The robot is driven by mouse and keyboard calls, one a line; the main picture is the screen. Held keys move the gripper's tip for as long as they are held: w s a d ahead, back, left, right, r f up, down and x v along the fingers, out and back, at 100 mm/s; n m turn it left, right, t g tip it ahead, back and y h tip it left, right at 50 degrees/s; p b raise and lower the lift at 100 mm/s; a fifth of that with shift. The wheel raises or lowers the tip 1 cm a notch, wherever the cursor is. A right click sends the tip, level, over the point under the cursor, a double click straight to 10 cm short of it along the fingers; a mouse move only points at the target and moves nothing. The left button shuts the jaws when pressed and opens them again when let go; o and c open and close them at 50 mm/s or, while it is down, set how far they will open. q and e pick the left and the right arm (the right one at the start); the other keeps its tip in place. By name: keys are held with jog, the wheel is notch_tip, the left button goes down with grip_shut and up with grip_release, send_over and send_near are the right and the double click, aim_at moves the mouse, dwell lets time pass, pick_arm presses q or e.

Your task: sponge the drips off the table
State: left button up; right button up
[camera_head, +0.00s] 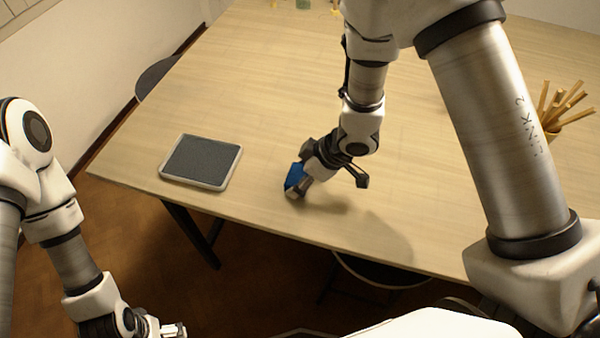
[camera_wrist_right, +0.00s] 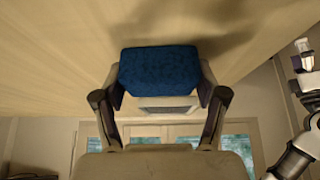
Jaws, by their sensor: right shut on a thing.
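A blue sponge (camera_head: 293,175) is held between the fingertips of my right gripper (camera_head: 298,186), low over the near part of the table (camera_head: 250,100). In the right wrist view the sponge (camera_wrist_right: 158,68) spans the gap between both fingers. I cannot tell whether it touches the tabletop. I make out no drips on the visible wood; my right arm hides part of it. My left gripper (camera_head: 174,331) is low at the bottom left, off the table's front edge, cut by the frame. Its fingers are too small to read.
A white-rimmed tray with a dark grey surface (camera_head: 201,161) lies left of the sponge. A holder with wooden sticks (camera_head: 562,106) stands at the right. A small green object (camera_head: 303,4) is at the far edge. Stools stand left (camera_head: 155,77) and under the front edge (camera_head: 385,273).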

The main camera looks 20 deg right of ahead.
jog(key=shift+s+r+p, duration=0.15)
jog(key=shift+r+p, duration=0.15)
notch_tip(320, 180, up, 2)
jog(key=shift+a+r+p, duration=0.1)
jog(key=shift+r+p, duration=0.15)
jog(key=shift+p, duration=0.6)
notch_tip(320, 180, up, 5)
jog(key=p, duration=0.5)
jog(key=shift+r+p, duration=0.1)
jog(key=shift+p, duration=0.2)
